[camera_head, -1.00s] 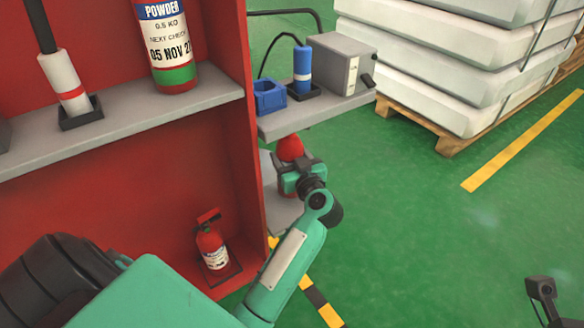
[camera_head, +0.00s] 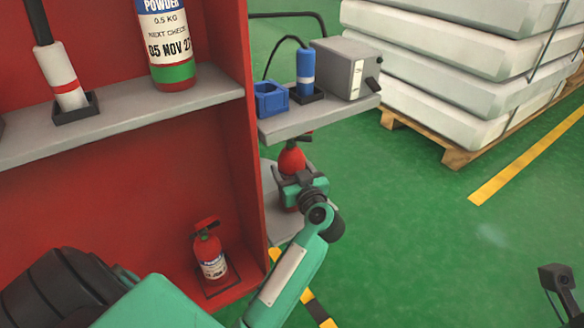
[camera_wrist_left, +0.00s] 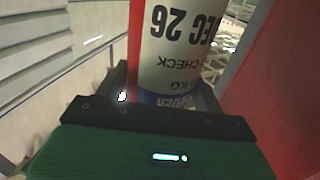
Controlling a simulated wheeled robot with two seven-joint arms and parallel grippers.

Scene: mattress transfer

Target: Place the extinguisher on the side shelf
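A red extinguisher (camera_head: 291,160) is upright beside the cabinet, below the upper side shelf (camera_head: 325,119) and over the lower grey side shelf (camera_head: 270,187). My left gripper (camera_head: 303,184) is closed around its body. In the left wrist view the extinguisher's white label (camera_wrist_left: 180,45) appears upside down between the dark fingers of my left gripper (camera_wrist_left: 168,90). The extinguisher's base is hidden, so I cannot tell whether it touches the lower shelf. A dark part at the lower right seems to belong to my right gripper (camera_head: 557,278); its fingers are unclear.
The red cabinet (camera_head: 130,160) holds a large extinguisher (camera_head: 168,45) above and a small one (camera_head: 209,255) below. A blue holder (camera_head: 270,98), blue cylinder (camera_head: 305,68) and grey box (camera_head: 345,70) stand on the upper side shelf. Pallet-stacked white slabs (camera_head: 450,70) stand behind; green floor is clear.

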